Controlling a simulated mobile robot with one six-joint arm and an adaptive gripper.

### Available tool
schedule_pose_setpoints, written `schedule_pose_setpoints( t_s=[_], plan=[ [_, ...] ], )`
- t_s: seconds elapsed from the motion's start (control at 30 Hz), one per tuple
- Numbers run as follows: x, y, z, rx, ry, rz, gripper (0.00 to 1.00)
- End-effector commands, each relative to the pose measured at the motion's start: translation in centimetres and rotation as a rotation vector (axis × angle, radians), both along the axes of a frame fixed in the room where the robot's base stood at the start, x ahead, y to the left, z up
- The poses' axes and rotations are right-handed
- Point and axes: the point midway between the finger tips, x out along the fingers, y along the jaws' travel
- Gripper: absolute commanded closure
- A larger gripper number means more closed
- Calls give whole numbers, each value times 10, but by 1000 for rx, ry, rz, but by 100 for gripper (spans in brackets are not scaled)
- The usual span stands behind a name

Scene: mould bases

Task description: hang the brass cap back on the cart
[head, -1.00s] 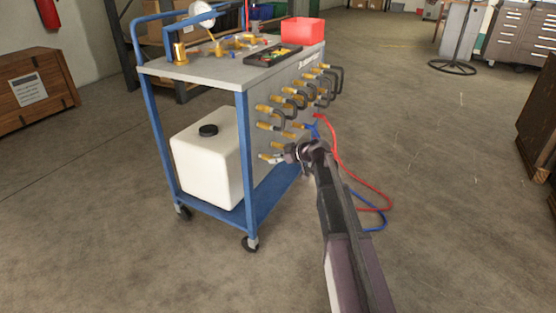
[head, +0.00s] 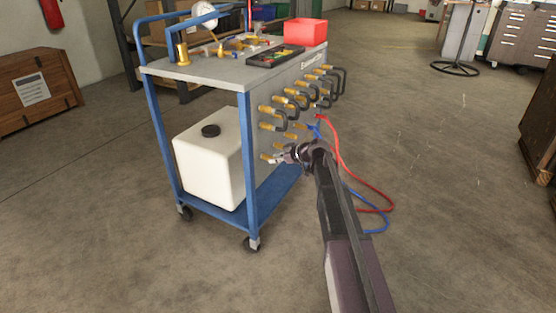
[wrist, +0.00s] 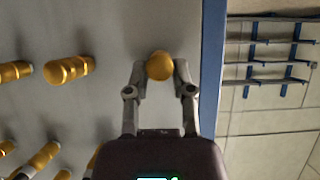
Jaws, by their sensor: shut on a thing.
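The brass cap (wrist: 159,66) is a small golden round piece between my gripper's fingertips (wrist: 159,72) in the wrist view. The fingers are shut on its two sides. In the head view the cap (head: 265,157) is at the lower left part of the cart's grey side panel (head: 262,178), with my gripper (head: 275,158) coming in from the right. I cannot tell whether the cap touches the panel. The blue-framed cart (head: 249,170) carries several brass fittings on this panel, some with black hose loops.
A blue cart post (wrist: 213,65) stands close right of the cap in the wrist view. Brass fittings (wrist: 70,69) stick out to the left. A white tank (head: 210,160) sits on the lower shelf. Red hose (head: 345,170) and blue hose (head: 370,222) hang beside my arm.

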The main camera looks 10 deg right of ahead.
Motion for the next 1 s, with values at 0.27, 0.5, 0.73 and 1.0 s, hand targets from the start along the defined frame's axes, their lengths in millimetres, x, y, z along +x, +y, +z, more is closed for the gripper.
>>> schedule_pose_setpoints(
  t_s=[0.27, 0.5, 0.73, 1.0],
  plan=[
    [1, 2, 0, 2, -1, 1, 100],
    [1, 2, 0, 2, -1, 1, 29],
    [1, 2, 0, 1, 0, 1, 29],
    [1, 2, 0, 1, -1, 0, 0]
  ],
)
